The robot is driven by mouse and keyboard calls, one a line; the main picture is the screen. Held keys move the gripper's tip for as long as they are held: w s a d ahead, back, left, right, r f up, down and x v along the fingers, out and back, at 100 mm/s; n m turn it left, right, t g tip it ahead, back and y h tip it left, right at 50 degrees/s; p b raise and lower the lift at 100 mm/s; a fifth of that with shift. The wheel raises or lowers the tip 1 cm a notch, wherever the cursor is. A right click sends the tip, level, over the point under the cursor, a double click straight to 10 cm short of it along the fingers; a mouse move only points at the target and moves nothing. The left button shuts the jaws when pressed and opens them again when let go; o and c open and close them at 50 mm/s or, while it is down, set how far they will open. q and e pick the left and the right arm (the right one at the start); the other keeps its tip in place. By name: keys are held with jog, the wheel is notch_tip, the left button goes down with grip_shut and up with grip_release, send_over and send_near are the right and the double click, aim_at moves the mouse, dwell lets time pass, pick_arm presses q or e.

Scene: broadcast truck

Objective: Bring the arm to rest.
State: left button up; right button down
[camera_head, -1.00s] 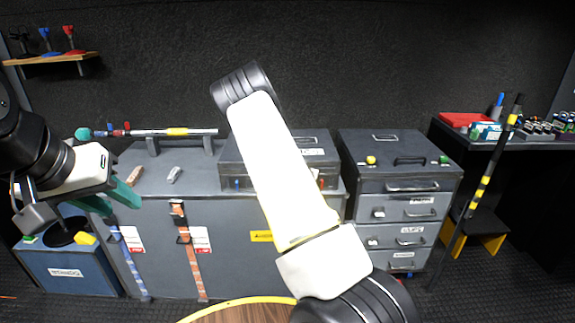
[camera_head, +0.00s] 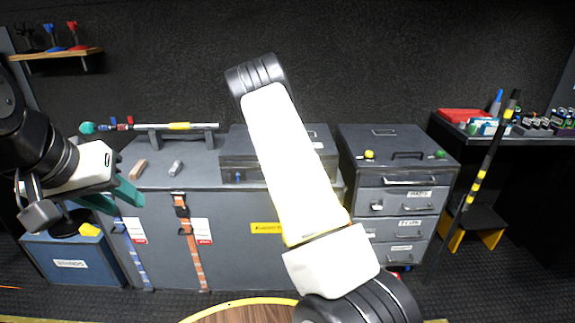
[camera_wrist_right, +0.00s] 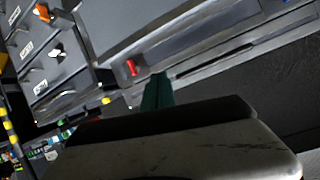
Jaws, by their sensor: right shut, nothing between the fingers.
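My right arm (camera_head: 292,165) rises through the middle of the head view, with its white link tilted up to the left. Its gripper is outside the head view. In the right wrist view the teal fingers of my right gripper (camera_wrist_right: 157,92) are together and hold nothing. My left gripper (camera_head: 117,196) is at the left of the head view, in front of the grey chest. Its teal fingers are spread apart, with nothing visible between them.
A long grey chest (camera_head: 262,265) with straps and a drawer cabinet (camera_head: 400,180) stand along the back wall. A blue bin (camera_head: 70,264) is at lower left, a round wooden top (camera_head: 240,313) at the bottom. A striped pole (camera_head: 483,165) leans near the right-hand desk.

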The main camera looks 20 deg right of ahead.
jog(key=s+a+r+n+g+y, duration=0.1)
jog(key=s+a+r+y, duration=0.1)
jog(key=s+a+r, duration=0.4)
jog(key=s+a+r+n+g+y, duration=0.15)
jog(key=s+r, duration=0.25)
jog(key=r, duration=0.4)
jog(key=s+a+r+g+y, duration=0.1)
jog(key=s+a+r+y, duration=0.1)
jog(key=s+a+r, duration=0.5)
jog(key=s+a+r+n+g, duration=0.1)
jog(key=s+r, duration=0.3)
jog(key=s, duration=0.6)
jog(key=s+a+r+n+g+y, duration=0.1)
jog(key=s+r+n, duration=0.2)
jog(key=s, duration=0.7)
jog(key=shift+s+a+r+n, duration=0.25)
jog(key=shift+a+r+n, duration=0.1)
jog(key=shift+n, duration=0.2)
jog(key=shift+g, duration=0.25)
